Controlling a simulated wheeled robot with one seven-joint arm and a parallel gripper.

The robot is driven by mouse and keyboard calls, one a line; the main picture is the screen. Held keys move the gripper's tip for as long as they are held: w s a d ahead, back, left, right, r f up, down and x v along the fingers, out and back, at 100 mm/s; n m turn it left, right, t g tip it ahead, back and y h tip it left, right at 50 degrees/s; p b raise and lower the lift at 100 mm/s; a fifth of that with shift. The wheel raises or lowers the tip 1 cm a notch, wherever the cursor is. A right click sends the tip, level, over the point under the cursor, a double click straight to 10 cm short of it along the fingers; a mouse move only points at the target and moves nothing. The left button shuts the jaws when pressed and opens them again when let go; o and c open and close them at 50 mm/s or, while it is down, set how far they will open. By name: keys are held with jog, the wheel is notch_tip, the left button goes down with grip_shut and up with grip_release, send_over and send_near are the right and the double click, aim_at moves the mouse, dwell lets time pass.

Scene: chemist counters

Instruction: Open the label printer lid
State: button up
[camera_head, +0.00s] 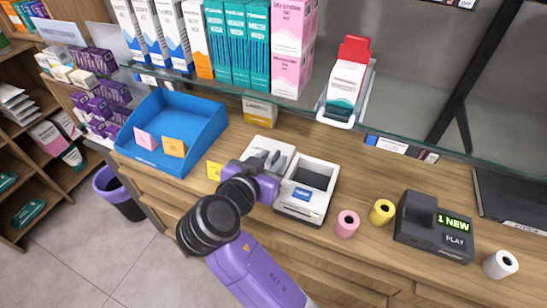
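The white label printer (304,210) stands on the wooden counter, just right of my gripper. My wrist hides the counter left of the printer, and contact with the panel cannot be told.
A blue tray (205,137) with pink and orange cards stands to the left. Pink (346,224) and yellow (382,212) rolls, a dark display device (433,228) and a white roll (500,264) stand to the right. A glass shelf (300,103) with boxes overhangs the counter's back.

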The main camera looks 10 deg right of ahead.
jog(key=v, duration=0.6)
jog(key=shift+b, duration=0.4)
jog(key=w+a+r+n+t+y, duration=0.3)
jog(key=a+n+t+y, duration=0.15)
jog(key=a+n, duration=0.25)
jog(key=s+f+n+y, duration=0.4)
jog(key=s+f+y, duration=0.2)
jog(key=y, duration=0.1)
jog(key=s+d+f+m+h, duration=0.1)
jog(key=s+d, duration=0.6)
jog(key=s, duration=0.4)
jog(key=s+d+f+m+h, duration=0.1)
jog(key=s+d, duration=0.6)
jog(key=s, duration=0.3)
jog(key=s+d+f+m+h, duration=0.1)
jog(key=s+d, duration=0.6)
jog(key=s, duration=0.4)
jog(key=shift+s+f+m+h, duration=0.2)
jog(key=shift+s+m+h, duration=0.1)
jog(key=shift+m+h, duration=0.1)
